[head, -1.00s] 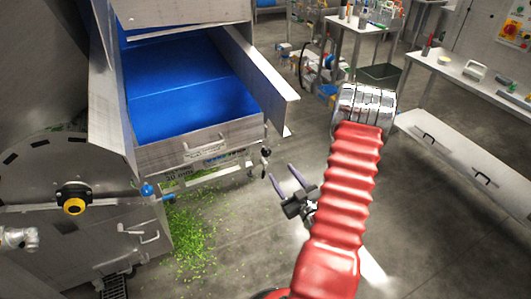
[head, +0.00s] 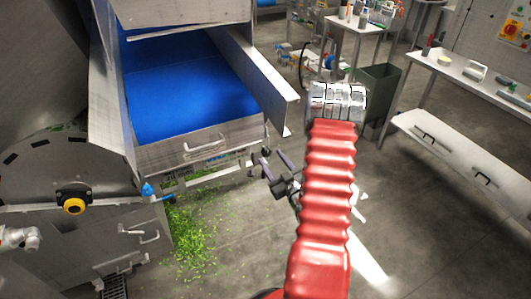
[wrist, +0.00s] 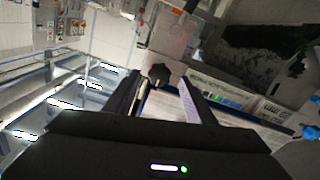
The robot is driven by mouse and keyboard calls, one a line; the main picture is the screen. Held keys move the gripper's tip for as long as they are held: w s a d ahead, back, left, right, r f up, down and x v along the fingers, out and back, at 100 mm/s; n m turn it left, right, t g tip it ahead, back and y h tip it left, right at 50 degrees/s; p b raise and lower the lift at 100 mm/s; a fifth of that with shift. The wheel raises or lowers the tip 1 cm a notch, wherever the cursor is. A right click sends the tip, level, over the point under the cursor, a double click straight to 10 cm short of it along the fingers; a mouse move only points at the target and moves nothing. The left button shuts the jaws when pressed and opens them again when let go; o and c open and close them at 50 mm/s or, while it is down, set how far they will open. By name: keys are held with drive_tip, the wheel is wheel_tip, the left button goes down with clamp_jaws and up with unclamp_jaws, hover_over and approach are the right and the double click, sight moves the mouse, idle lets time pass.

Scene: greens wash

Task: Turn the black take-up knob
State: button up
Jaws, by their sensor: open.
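The black take-up knob (wrist: 158,73) shows in the wrist view between the tips of my two fingers, with dark gaps either side; I cannot tell how far beyond the tips it is. In the head view the knob is small and partly lost among my fingertips, at the lower right corner of the conveyor. My gripper (head: 270,157) is open and empty, its fingers pointing at that corner; it also shows in the wrist view (wrist: 159,80). The conveyor's blue belt (head: 190,100) lies between metal side walls above and left of my gripper.
Green scraps (head: 190,235) lie on the floor below the conveyor. A metal drum housing with a yellow-ringed knob (head: 74,203) stands at left. A grey bin (head: 378,95) and a bench (head: 470,75) are at right. The floor between is clear.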

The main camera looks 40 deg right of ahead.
sight(268, 154)
drive_tip(key=shift+x, duration=2.75)
drive_tip(key=c, duration=1)
